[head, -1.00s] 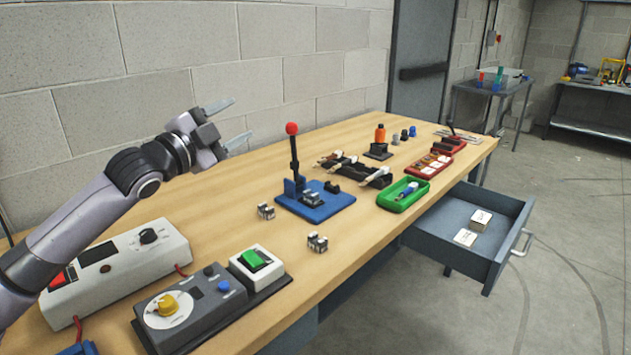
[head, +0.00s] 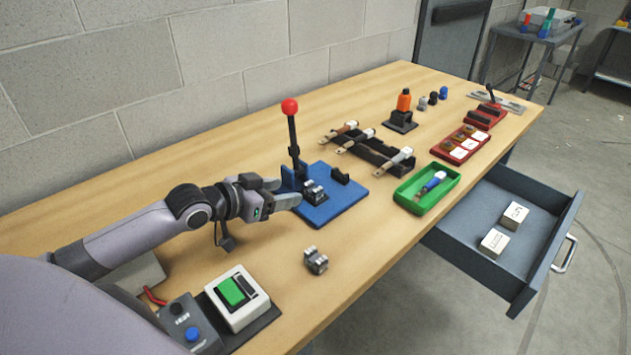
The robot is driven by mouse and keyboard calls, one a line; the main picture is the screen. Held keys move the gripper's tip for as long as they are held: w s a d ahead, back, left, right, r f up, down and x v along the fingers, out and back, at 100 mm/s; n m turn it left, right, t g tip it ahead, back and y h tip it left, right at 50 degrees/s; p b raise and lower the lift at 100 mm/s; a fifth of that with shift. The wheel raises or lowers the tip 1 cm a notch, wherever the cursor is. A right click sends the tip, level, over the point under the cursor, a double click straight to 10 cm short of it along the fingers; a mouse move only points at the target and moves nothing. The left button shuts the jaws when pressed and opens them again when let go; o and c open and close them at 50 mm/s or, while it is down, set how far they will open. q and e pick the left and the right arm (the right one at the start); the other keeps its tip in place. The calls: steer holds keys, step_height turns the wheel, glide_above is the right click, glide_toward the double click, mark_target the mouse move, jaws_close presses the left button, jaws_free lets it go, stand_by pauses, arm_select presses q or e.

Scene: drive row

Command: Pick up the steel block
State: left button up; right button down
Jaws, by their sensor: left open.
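A small steel-grey block (head: 316,260) sits on the bare wood in front of the blue press base. A similar grey block (head: 314,191) sits on the blue base (head: 340,205), beside the press with its red-knobbed lever (head: 291,130). My left gripper (head: 282,191) is open, its fingers pointing right at the left side of the blue base, behind and left of the loose block. Nothing shows between its fingers. Another small block, seen earlier left of the base, is not visible now; my gripper covers that area. My right gripper is not in view.
A box with a green switch (head: 238,296) stands at the near edge. A rack with several handled tools (head: 372,150) and a green tray (head: 427,190) lie to the right. A drawer (head: 493,240) stands open with two white blocks. Wood around the loose block is clear.

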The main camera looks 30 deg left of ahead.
mark_target(304, 202)
arm_select(q)
steer(key=shift+x, duration=3.4)
steer(key=shift+r, duration=0.1)
steer(key=c, duration=1)
steer(key=shift+r, duration=0.1)
step_height(304, 202, up, 20)
steer(key=shift+p, duration=0.35)
steer(key=shift+s, duration=0.1)
